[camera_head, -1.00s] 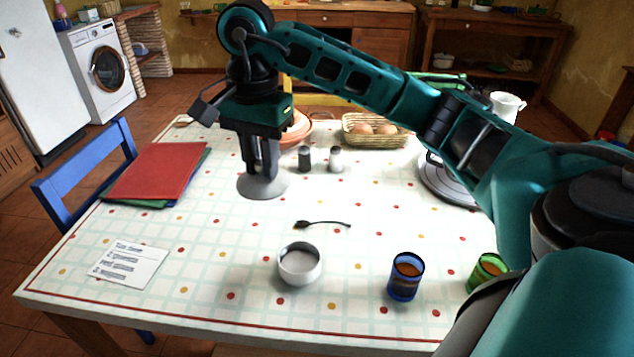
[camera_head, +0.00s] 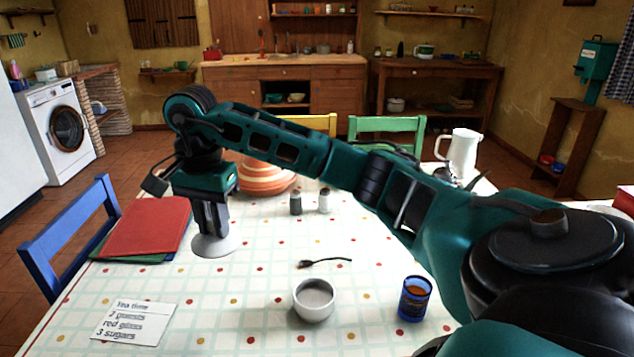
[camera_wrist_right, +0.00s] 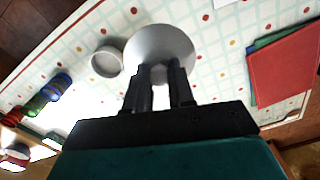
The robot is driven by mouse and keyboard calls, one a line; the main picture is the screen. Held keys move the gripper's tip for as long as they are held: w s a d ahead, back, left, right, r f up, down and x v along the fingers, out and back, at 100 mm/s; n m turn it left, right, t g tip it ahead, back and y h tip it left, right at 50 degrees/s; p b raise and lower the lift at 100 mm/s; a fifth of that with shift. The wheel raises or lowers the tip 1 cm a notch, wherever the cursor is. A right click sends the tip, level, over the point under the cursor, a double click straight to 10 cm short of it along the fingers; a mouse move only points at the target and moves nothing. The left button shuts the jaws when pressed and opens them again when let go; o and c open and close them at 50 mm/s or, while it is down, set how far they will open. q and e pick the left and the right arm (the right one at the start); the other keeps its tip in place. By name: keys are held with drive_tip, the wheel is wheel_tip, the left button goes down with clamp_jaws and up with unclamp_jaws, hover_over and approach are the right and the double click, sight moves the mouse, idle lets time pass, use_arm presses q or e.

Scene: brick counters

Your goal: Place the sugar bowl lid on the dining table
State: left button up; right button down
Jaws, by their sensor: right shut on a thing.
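My right gripper (camera_head: 212,230) points down, shut on the pale grey-white sugar bowl lid (camera_head: 216,246), at the left part of the dining table (camera_head: 260,275). The lid's disc faces down, level, just right of the red folder. I cannot tell whether it touches the cloth or hangs just above it. In the right wrist view the gripper (camera_wrist_right: 160,72) pinches the middle of the lid (camera_wrist_right: 160,35). The open white sugar bowl (camera_head: 314,300) stands to the right and nearer me; it also shows in the wrist view (camera_wrist_right: 106,62). My left gripper is not in view.
A red folder (camera_head: 146,227) lies left of the lid. A dark spoon (camera_head: 325,262), salt and pepper shakers (camera_head: 324,201), an orange striped pot (camera_head: 268,180), a blue glass (camera_head: 414,299) and a note card (camera_head: 135,323) are around. Cloth between lid and card is clear.

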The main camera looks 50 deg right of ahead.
drive_tip(key=shift+w+a, duration=0.1)
wheel_tip(320, 180, down, 20)
drive_tip(key=shift+f+b, duration=0.1)
drive_tip(key=shift+b, duration=0.35)
drive_tip(key=shift+f, duration=0.2)
drive_tip(key=c, duration=1.3)
unclamp_jaws()
drive_tip(key=o, duration=0.3)
drive_tip(key=shift+o, duration=0.2)
drive_tip(key=shift+r, duration=0.1)
